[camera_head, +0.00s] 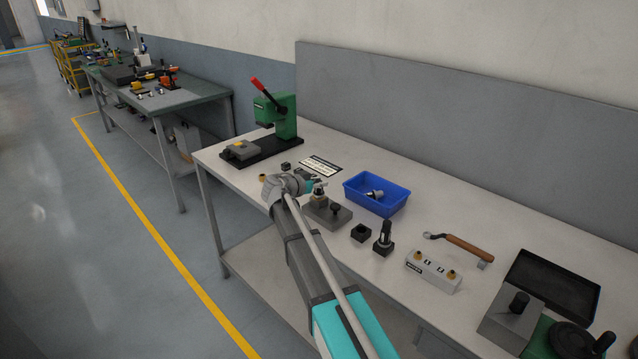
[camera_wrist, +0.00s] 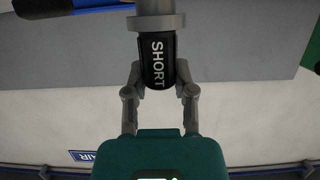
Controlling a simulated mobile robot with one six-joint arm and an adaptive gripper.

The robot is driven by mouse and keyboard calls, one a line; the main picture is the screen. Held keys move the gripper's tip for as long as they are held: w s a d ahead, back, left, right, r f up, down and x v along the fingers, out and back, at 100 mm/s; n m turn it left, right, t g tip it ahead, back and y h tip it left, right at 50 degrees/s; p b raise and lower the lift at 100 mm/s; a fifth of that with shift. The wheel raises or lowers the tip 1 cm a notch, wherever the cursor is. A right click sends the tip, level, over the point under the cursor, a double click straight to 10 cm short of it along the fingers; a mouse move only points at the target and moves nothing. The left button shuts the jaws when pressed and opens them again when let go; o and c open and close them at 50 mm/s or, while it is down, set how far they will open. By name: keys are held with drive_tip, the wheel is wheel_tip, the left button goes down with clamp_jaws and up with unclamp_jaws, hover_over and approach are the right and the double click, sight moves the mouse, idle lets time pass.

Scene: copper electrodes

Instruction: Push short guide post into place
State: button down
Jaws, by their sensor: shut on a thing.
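In the wrist view the short guide post shows as a black handle marked SHORT (camera_wrist: 157,62) with a grey collar and a grey shaft beyond it. My gripper (camera_wrist: 160,82) is shut on the black handle, one finger on each side. In the head view my gripper (camera_head: 318,186) is over the left part of a grey metal block (camera_head: 342,217) on the bench. A black knob (camera_head: 336,209) stands on the block's right part. The post's lower end is too small and partly covered, so I cannot tell how deep it sits in the block.
A blue bin (camera_head: 354,195) with a metal part is right behind the block. A small black block (camera_head: 361,233), a black upright post (camera_head: 384,238) and a grey holder (camera_head: 433,272) stand to the right. A green press (camera_head: 284,118) stands at the left.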

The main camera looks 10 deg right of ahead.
drive_tip(key=shift+f+b, duration=0.4)
drive_tip(key=shift+f, duration=0.05)
drive_tip(key=shift+c, duration=1.8)
unclamp_jaws()
drive_tip(key=shift+r, duration=0.2)
wheel_tip(320, 180, up, 9)
drive_tip(key=p, duration=0.9)
drive_tip(key=shift+s, duration=0.1)
